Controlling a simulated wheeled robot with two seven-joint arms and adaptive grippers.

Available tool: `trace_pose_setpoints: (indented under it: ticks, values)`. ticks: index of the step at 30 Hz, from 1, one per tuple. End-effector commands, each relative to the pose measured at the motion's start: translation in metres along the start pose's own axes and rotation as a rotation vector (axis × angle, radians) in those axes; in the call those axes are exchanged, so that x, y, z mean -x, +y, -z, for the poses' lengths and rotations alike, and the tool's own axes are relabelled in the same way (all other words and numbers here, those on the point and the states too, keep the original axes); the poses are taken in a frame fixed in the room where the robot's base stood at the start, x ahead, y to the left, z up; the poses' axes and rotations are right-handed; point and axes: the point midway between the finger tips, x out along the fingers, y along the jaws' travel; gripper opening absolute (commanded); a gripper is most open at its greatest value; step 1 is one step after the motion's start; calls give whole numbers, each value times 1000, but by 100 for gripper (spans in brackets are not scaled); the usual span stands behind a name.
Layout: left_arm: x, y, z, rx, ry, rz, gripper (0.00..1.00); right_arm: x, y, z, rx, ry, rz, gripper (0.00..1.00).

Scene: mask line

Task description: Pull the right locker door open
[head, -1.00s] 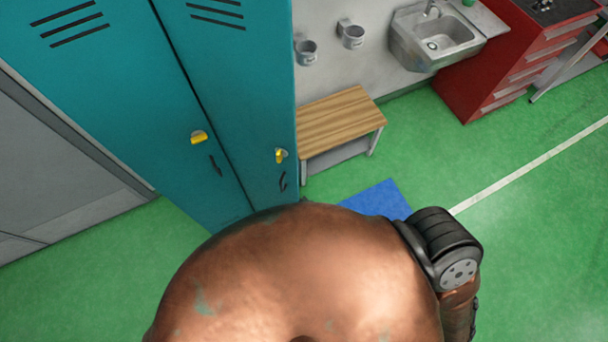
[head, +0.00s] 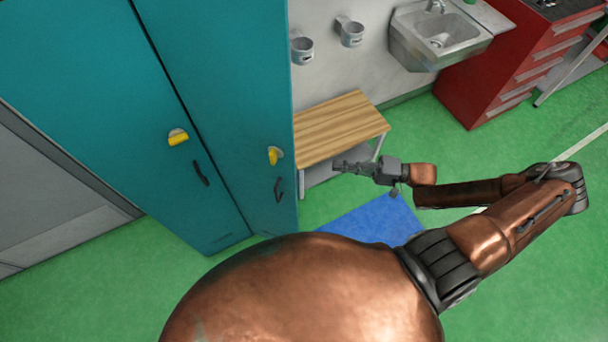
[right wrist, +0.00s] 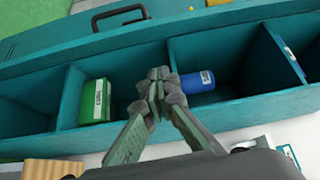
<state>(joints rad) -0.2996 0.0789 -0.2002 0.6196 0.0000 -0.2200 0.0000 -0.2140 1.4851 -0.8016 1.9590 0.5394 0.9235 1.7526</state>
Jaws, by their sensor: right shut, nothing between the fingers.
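The right door has a dark handle (head: 279,189) below a yellow latch (head: 275,155). My right gripper (head: 347,165) is right of this handle and apart from it, over the bench area, with its fingers pointing left. In the right wrist view my right gripper (right wrist: 157,85) is shut and empty in front of teal open compartments. A dark handle (right wrist: 120,15) shows beyond them. My left gripper is not in view.
The compartments hold a green box (right wrist: 95,100) and a blue cylinder (right wrist: 198,82). A wooden bench (head: 340,125) stands right of the locker, with a blue mat (head: 370,220) on the green floor. A sink (head: 440,38) and red cabinet (head: 510,65) are behind.

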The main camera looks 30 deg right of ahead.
Motion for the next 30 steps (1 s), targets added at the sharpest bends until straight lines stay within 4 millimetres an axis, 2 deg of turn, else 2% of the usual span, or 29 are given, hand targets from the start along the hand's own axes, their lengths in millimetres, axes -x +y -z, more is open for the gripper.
trace_pose_setpoints:
  ticks: [4, 8, 22, 25, 30]
  values:
    - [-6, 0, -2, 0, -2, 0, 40, 2, -3, 6, -52, -10, -15, 0]
    - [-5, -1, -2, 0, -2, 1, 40, -9, -5, 6, -57, -10, -13, 0]
    - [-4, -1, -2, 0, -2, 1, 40, -100, -4, 5, -55, -11, -11, 0]
    - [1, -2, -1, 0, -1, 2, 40, -101, -4, -12, -60, -10, -15, 0]
    - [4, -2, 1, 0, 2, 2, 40, -105, -5, -29, -56, -10, -16, 0]
